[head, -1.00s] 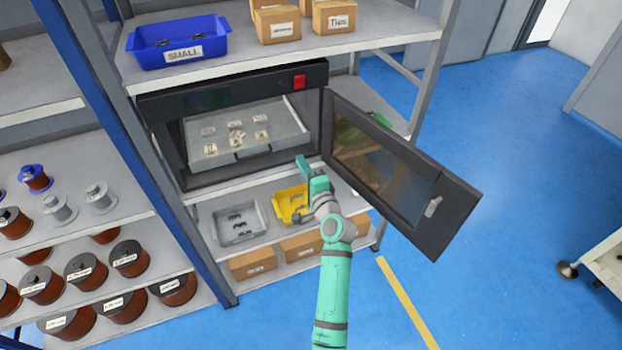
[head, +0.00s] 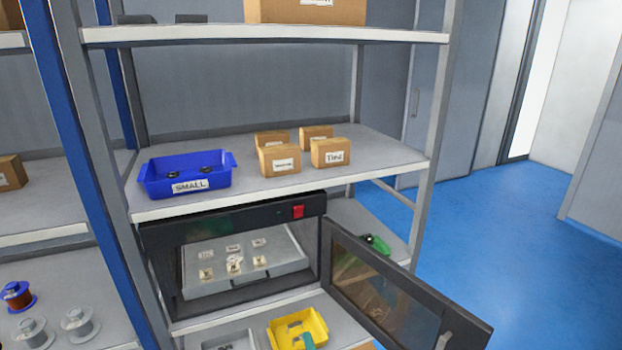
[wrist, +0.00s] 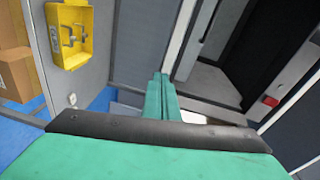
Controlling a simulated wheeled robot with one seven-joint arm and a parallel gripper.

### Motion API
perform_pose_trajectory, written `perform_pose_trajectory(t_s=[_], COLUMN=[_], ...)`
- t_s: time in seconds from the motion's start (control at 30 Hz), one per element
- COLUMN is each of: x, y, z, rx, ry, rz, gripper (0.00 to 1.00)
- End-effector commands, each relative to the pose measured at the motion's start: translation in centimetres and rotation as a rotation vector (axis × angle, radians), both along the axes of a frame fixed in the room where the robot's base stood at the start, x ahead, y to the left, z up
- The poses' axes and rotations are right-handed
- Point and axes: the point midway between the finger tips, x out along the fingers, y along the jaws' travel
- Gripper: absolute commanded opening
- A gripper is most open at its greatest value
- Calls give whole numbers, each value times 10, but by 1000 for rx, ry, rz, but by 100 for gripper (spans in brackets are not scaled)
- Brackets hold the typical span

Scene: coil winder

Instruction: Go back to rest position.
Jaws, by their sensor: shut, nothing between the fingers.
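In the wrist view my gripper (wrist: 161,78) has its two teal fingers pressed together, with nothing between them. In the head view only a small teal piece of my arm or gripper (head: 307,341) shows at the bottom edge, in front of the yellow bin (head: 283,331); the rest of my arm is out of frame. The black oven (head: 160,270) stands behind it with its door (head: 415,305) swung open to the right. A grey tray (head: 292,271) with several small pale pieces sits inside the oven.
A blue bin marked SMALL (head: 185,170) and several cardboard boxes stand on the shelf above the oven. A grey bin (head: 230,343) is beside the yellow bin below. Spools stand on the left shelf. Blue floor (head: 480,235) is open at right.

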Motion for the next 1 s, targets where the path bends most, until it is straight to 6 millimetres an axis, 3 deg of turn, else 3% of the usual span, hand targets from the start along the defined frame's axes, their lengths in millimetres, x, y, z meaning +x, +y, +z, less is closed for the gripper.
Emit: perform_pose_trajectory(t_s=[0.03, 0.2, 0.5, 0.73, 1.0], x=[-19, -76, -184, -266, -354], y=[1, 0, -5, -9, -11], z=[-17, -56, -94, -97, -74], rx=[-36, -185, -476, -715, -1004], ry=[13, 31, 55, 58, 36], rz=[-19, -81, -146, -158, -130], gripper=[0, 0, 0, 0, 0])
